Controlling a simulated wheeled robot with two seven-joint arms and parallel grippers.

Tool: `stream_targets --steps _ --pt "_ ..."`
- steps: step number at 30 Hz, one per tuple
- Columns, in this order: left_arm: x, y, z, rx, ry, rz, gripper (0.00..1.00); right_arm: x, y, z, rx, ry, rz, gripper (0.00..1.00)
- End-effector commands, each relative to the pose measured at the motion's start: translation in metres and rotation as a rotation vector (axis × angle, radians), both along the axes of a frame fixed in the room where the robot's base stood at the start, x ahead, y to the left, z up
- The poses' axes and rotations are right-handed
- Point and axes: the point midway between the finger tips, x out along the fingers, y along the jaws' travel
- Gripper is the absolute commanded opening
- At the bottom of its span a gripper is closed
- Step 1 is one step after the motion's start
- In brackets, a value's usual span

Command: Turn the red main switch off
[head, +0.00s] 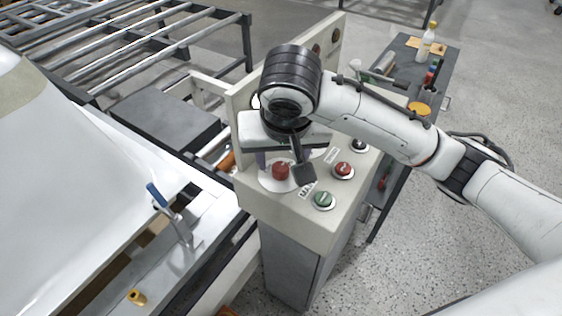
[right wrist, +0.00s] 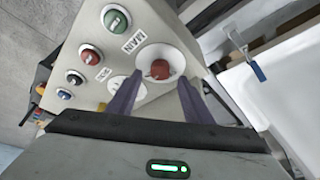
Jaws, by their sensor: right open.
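The red main switch (head: 280,171) is a red knob on a round pale plate on the sloped top of the beige control console (head: 300,225), beside a "MAIN" label. It also shows in the right wrist view (right wrist: 160,69), ahead of and between the fingers. My right gripper (head: 287,159) is over the console by the knob, and its body hides part of the panel. In the right wrist view its two purple fingers (right wrist: 160,78) are spread with nothing held; contact with the knob cannot be told. My left gripper is not in view.
A green button (head: 324,200), a red button (head: 343,170) and a dark button (head: 360,146) sit on the same panel. A blue-handled clamp (head: 157,195) and a large white shell (head: 60,190) are at left. A dark cart (head: 440,65) stands behind right.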

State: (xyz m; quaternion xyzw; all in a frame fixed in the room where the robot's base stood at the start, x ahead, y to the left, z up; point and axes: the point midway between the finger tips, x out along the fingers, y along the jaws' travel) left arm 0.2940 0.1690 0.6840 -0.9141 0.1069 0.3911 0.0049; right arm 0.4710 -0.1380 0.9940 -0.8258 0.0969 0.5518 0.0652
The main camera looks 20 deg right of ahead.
Motion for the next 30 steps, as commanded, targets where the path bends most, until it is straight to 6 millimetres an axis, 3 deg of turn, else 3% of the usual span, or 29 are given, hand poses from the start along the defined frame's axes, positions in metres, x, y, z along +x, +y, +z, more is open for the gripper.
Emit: stream_targets --steps 7,18,25,30 --pt "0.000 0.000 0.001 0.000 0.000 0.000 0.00 0.010 -0.003 -0.025 -0.003 0.003 -0.002 0.46" --pt "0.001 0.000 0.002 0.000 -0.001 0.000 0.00 0.012 -0.003 -0.030 -0.001 0.000 0.000 0.46" --pt "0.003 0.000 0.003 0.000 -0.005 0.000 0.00 0.012 -0.003 -0.030 -0.001 0.000 0.000 0.07" --pt "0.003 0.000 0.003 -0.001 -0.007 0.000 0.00 0.012 -0.003 -0.030 -0.001 0.000 0.004 0.05"
